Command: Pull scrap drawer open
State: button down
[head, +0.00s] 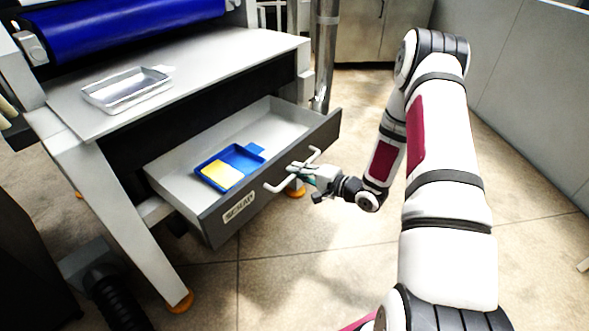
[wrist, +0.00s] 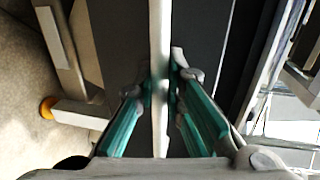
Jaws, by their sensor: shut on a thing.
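The scrap drawer (head: 270,183) is pulled out from under the machine's table, with its dark front facing my arm and a label on it. Its inside shows, with a blue tray (head: 251,154) holding a yellow piece (head: 221,176). The drawer's pale bar handle (head: 276,187) stands out from the front. My gripper (head: 306,173) is at the handle; in the wrist view its green fingers (wrist: 161,90) lie on either side of the handle bar (wrist: 159,35) and are shut on it. The exact finger contact is partly blurred.
A metal tray (head: 125,90) sits on the machine's table (head: 200,85), below a blue roller (head: 130,25). A machine leg with an orange foot (head: 179,301) stands at the lower left, near a black hose (head: 122,305). The tiled floor (head: 300,265) before the drawer is clear.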

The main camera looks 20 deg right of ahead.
jog(key=shift+d, duration=0.1)
jog(key=c, duration=1.7)
grip_release()
jog(key=shift+o, duration=0.2)
jog(key=v, duration=1.2)
